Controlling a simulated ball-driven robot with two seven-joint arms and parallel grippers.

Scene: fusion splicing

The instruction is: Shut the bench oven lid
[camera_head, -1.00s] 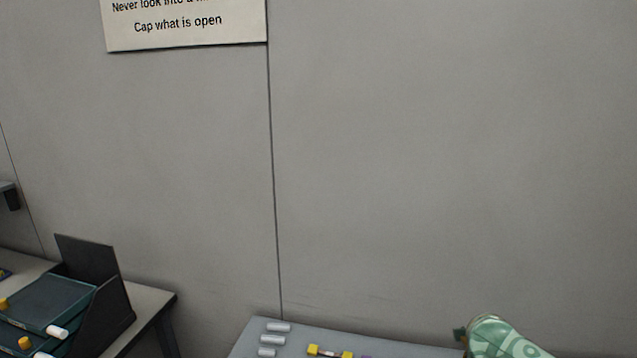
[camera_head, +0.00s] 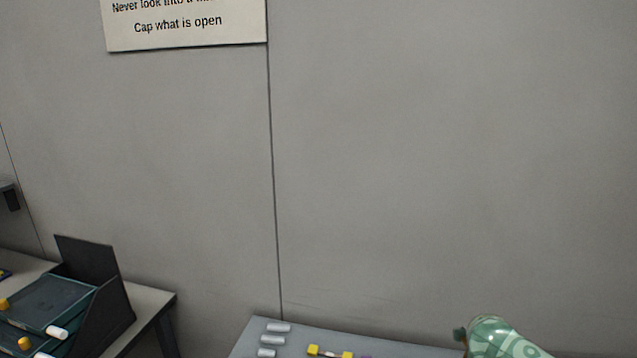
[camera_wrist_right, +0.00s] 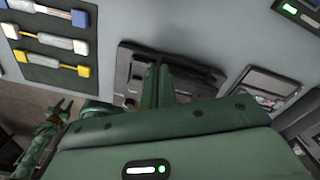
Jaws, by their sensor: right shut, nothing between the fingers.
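In the right wrist view my right gripper (camera_wrist_right: 157,84) is shut and empty, its two green fingers together. They overlap a dark, flat-looking unit (camera_wrist_right: 128,72) on the grey bench, which looks like the bench oven. A dark strip shows beyond the fingertips. The fingers and my green wrist hide part of the unit, so I cannot tell how far its lid is raised or whether the fingers touch it. What looks like my left gripper (camera_wrist_right: 60,108) is small at the left of this view, its opening unclear. The head view shows neither gripper.
A dark open case (camera_head: 115,310) stands on the left table. A lit device (camera_wrist_right: 297,12) is at upper right in the wrist view.

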